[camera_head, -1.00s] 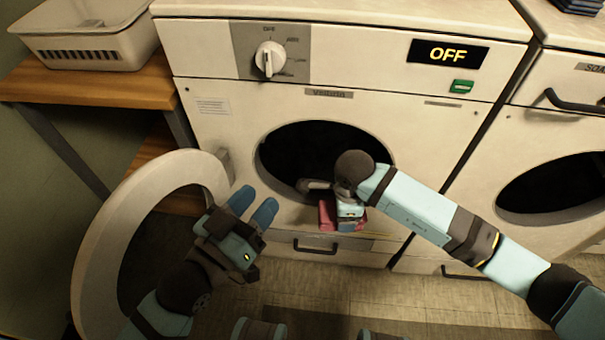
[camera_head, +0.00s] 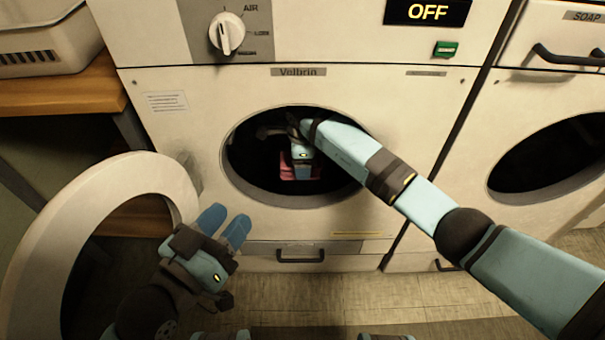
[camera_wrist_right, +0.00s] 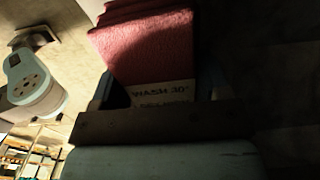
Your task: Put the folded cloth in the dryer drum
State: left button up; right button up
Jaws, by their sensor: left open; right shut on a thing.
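The dryer (camera_head: 420,110) has a round drum opening (camera_head: 245,180) in its front, dark inside. Its round door (camera_head: 60,225) stands swung open to the left. My right arm reaches into the opening, and its gripper (camera_head: 301,172) is shut on the red folded cloth (camera_head: 295,187). The cloth looks to be inside the opening, above the lower rim. In the right wrist view the cloth (camera_wrist_right: 150,45) shows as a red folded stack with a white label reading "WASH 30°". The fingertips are partly hidden there. My left gripper (camera_head: 224,222) is open and empty, between the door and the dryer front.
A dial (camera_head: 227,33), a display reading OFF (camera_head: 427,12) and a green switch (camera_head: 446,49) are on the dryer's panel. A second machine (camera_head: 560,95) stands at the right. A white basket (camera_head: 45,45) sits on a wooden table (camera_head: 60,88) at the left.

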jog(key=shift+w+a+f+b, duration=0.15)
jog(key=shift+w+b, duration=0.2)
jog(key=shift+w, duration=0.75)
jog(key=shift+w+f+b, duration=0.2)
jog(key=shift+f+b, duration=0.1)
jog(key=shift+f, duration=0.2)
jog(key=shift+w+f+b, duration=0.15)
jog(key=shift+f+b, duration=0.1)
jog(key=shift+f, duration=0.25)
notch_tip(320, 180, down, 5)
jog(key=b, duration=0.2)
jog(key=shift+r+b, duration=0.15)
jog(key=shift+b, duration=0.15)
jog(key=shift+w, duration=0.2)
pick_arm(q)
jog(key=f, duration=0.1)
jog(key=w+f+m, duration=0.1)
jog(key=f+m, duration=0.1)
jog(key=shift+w+a, duration=0.25)
jog(key=shift+a, duration=0.1)
jog(key=shift+f, duration=0.1)
